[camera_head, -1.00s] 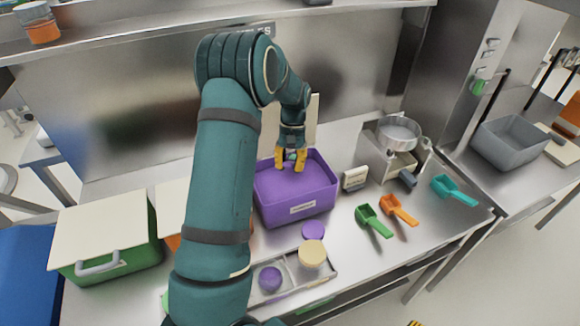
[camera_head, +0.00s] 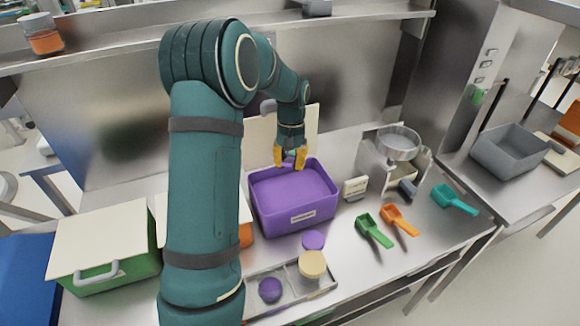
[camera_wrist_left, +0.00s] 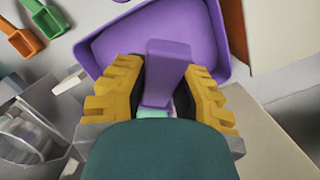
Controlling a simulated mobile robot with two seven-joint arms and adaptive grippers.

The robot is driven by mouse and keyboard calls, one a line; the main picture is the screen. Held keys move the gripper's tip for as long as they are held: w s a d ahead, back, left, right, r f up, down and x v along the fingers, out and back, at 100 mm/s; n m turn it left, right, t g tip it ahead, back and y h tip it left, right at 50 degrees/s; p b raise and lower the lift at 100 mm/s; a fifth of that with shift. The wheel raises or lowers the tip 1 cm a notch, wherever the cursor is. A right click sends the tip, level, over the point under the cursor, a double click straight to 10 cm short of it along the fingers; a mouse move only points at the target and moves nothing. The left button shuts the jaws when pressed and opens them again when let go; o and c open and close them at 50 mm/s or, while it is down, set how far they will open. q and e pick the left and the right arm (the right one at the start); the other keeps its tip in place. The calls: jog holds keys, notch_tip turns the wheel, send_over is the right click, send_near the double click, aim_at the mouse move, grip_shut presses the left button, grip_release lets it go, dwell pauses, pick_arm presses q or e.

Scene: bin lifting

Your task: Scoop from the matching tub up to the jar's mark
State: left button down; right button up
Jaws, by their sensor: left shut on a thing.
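My left gripper (camera_head: 290,158) has yellow fingers and is over the back part of the open purple tub (camera_head: 293,221). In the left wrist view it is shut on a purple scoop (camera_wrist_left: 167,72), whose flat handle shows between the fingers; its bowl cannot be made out. On a grey tray in front stand a purple-topped round container (camera_head: 270,290) and a cream-topped one (camera_head: 312,264), with a purple disc (camera_head: 313,240) behind. No jar mark can be made out. My right gripper is not in view.
Green (camera_head: 373,230), orange (camera_head: 400,219) and teal (camera_head: 454,199) scoops lie at right. A scale with a metal bowl (camera_head: 398,145) and a small sign (camera_head: 355,188) stand beside the tub. A lidded green tub (camera_head: 110,274) is at left; my arm partly hides an orange one (camera_head: 246,235).

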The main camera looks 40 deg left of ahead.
pick_arm(q)
jog(key=shift+s+d+r+t+y+b, duration=0.15)
jog(key=shift+t+y+b, duration=0.25)
jog(key=shift+t+b, duration=0.7)
